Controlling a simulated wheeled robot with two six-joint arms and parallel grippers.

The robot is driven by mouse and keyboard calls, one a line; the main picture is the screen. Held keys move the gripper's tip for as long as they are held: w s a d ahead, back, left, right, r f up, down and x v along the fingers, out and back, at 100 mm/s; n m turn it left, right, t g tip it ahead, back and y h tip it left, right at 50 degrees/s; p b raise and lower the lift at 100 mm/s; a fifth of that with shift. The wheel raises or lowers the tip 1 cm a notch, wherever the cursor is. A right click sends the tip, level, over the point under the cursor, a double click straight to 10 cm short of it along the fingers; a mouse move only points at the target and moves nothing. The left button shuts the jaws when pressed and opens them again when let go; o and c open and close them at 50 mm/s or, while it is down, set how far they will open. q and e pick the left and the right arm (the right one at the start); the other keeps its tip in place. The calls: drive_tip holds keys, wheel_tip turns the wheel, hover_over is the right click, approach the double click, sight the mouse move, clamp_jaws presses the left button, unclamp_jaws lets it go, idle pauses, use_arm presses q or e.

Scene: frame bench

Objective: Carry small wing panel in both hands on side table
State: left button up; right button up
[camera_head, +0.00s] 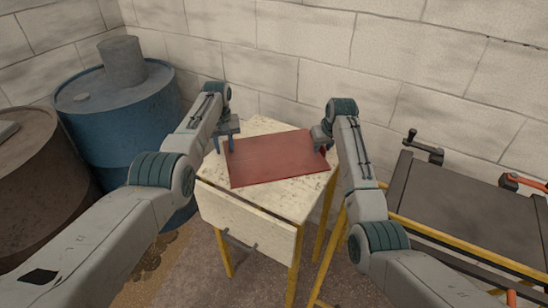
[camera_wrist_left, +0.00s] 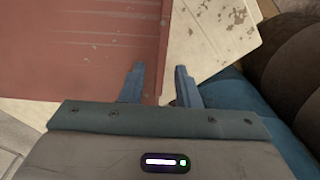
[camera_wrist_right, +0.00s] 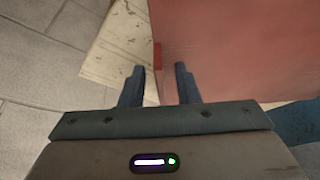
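The small wing panel (camera_head: 275,158), a flat dark red sheet, lies on the pale worn top of the side table (camera_head: 308,192). My left gripper (camera_head: 228,146) is at the panel's left edge and points down. In the left wrist view its fingers (camera_wrist_left: 158,72) are apart, one on each side of the panel's edge (camera_wrist_left: 110,45). My right gripper (camera_head: 323,144) is at the panel's right edge. In the right wrist view its fingers (camera_wrist_right: 160,72) are also apart, with the edge of the panel (camera_wrist_right: 230,50) between them. Whether the fingertips touch the panel is unclear.
A blue drum (camera_head: 120,115) and a brown drum (camera_head: 35,185) stand left of the table. A dark bench with yellow rails (camera_head: 465,220) and a clamp stands to the right. A block wall (camera_head: 330,50) is close behind the table.

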use_arm(q)
drive_tip(key=shift+r, duration=0.4)
use_arm(e)
drive_tip(key=shift+r, duration=0.2)
use_arm(q)
wheel_tip(320, 180, up, 11)
use_arm(e)
drive_tip(key=v, duration=1.1)
drive_tip(key=shift+s+r, duration=0.25)
use_arm(q)
drive_tip(key=shift+r, duration=0.1)
